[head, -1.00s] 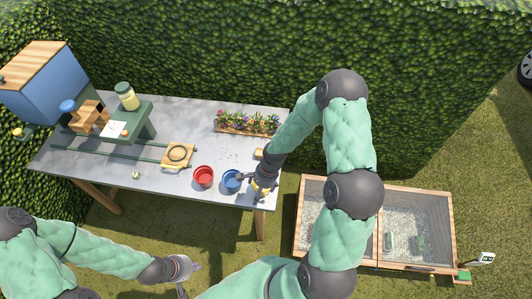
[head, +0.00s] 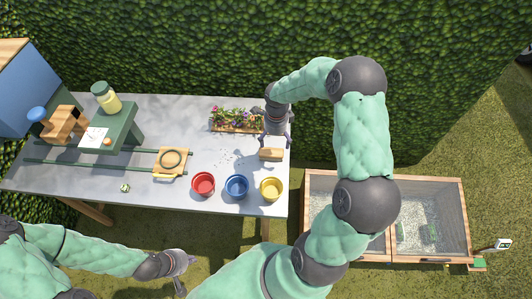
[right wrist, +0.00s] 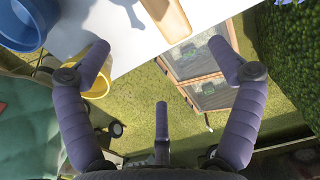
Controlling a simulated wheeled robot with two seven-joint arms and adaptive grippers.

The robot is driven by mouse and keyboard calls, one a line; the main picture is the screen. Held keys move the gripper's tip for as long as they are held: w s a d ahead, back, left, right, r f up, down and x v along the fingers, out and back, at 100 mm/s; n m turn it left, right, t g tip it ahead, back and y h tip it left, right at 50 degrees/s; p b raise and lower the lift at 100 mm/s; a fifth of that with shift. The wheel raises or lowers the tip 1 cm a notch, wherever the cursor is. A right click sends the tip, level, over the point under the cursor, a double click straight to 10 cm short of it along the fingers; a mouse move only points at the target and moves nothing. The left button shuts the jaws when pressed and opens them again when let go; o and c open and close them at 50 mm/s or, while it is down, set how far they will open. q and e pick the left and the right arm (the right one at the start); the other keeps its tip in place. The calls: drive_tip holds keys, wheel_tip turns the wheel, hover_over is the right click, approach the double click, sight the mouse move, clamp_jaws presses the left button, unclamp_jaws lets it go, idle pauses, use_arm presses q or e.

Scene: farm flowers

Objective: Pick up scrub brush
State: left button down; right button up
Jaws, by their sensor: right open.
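The scrub brush (head: 271,154) seems to be the small light wooden block on the right end of the grey table. Its bristles cannot be made out. It also shows at the top of the right wrist view (right wrist: 172,16), partly cut off by the frame edge. My right gripper (head: 277,138) is open and empty, just behind and above the block in the head view. Its spread fingers (right wrist: 160,60) show in the right wrist view, with the block beyond them. My left gripper (head: 181,271) hangs off the table's front, low in the head view; its jaws are unclear.
Red (head: 203,184), blue (head: 237,186) and yellow (head: 271,188) pots stand along the table's front edge. A flower planter (head: 236,119) lies behind, left of my right gripper. A green stand (head: 118,135) is at the left. A wooden framed bed (head: 460,215) lies right of the table.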

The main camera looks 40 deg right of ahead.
sight(271, 153)
drive_tip(key=shift+w+f+b, duration=0.4)
drive_tip(key=shift+w+f, duration=0.45)
drive_tip(key=shift+f, duration=0.3)
drive_tip(key=shift+s+f, duration=0.1)
drive_tip(key=shift+f, duration=0.25)
wheel_tip(271, 153, down, 4)
drive_tip(key=shift+f, duration=0.1)
drive_tip(key=shift+a+f+b, duration=0.15)
drive_tip(key=shift+f+b, duration=0.1)
drive_tip(key=shift+f, duration=1.05)
drive_tip(key=shift+a+f+b, duration=0.1)
drive_tip(key=shift+f+b, duration=0.15)
drive_tip(key=shift+f, duration=1.05)
use_arm(q)
drive_tip(key=f, duration=0.1)
drive_tip(key=w+f, duration=0.1)
drive_tip(key=shift+w+f, duration=0.2)
drive_tip(key=shift+f, duration=0.15)
use_arm(e)
drive_tip(key=shift+c, duration=0.3)
drive_tip(key=c, duration=1.2)
